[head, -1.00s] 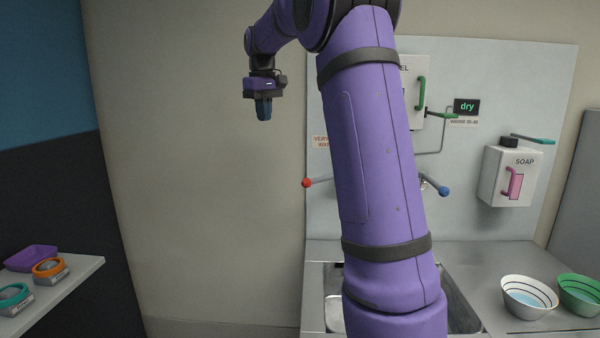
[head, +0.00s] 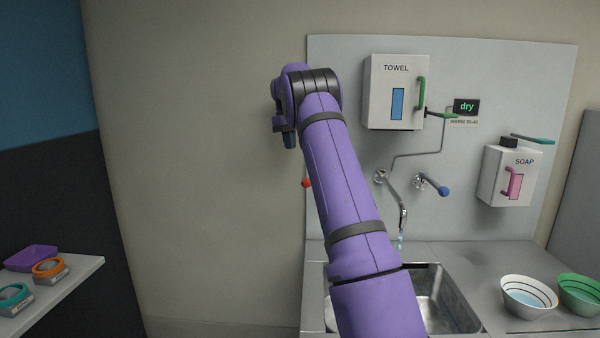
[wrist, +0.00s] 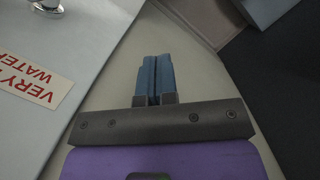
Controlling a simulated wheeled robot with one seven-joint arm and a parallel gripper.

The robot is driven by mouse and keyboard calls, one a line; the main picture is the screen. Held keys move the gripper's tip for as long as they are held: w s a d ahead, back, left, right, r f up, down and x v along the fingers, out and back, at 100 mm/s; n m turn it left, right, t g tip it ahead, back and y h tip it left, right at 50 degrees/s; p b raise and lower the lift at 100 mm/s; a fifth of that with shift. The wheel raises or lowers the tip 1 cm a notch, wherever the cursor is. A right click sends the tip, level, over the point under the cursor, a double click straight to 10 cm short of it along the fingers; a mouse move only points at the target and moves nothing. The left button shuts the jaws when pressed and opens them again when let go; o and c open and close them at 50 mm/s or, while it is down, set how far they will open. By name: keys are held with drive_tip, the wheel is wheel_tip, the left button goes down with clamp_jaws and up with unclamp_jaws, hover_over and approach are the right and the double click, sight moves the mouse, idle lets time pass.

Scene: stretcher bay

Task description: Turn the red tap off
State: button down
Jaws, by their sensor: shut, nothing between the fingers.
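The red tap's knob (head: 306,183) shows in the head view just left of my arm, at the left edge of the wall panel. The rest of its lever is hidden behind my arm. Water drops (head: 400,241) show below the spout (head: 402,212) over the sink. My gripper (head: 290,141) points down, above and slightly left of the red knob in the picture, apart from it. In the wrist view its two blue fingers (wrist: 155,78) are together and empty. A chrome fitting (wrist: 46,7) shows at the top left there; I cannot tell which one.
A blue-knobbed tap (head: 442,190) is right of the spout. A towel box (head: 378,62), a soap box (head: 497,178) and a "dry" display (head: 467,106) are on the panel. Bowls (head: 529,297) stand right of the sink (head: 455,305). A warning sign (wrist: 33,82) shows in the wrist view.

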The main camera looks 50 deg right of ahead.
drive_tip(key=s+f, duration=0.5)
drive_tip(key=f, duration=0.4)
drive_tip(key=shift+s+a, duration=0.1)
drive_tip(key=shift+a, duration=0.05)
drive_tip(key=shift+s+a+n, duration=0.2)
drive_tip(key=shift+s+n, duration=0.25)
drive_tip(key=shift+s, duration=0.2)
drive_tip(key=shift+s+a+n, duration=0.15)
drive_tip(key=shift+s+n, duration=0.3)
drive_tip(key=shift+s, duration=0.2)
drive_tip(key=s+d+n+h, duration=0.1)
drive_tip(key=s+d+n, duration=0.1)
drive_tip(key=s+n, duration=0.5)
drive_tip(key=shift+s+d+t, duration=0.3)
drive_tip(key=shift+s+d, duration=0.1)
drive_tip(key=shift+s, duration=2.55)
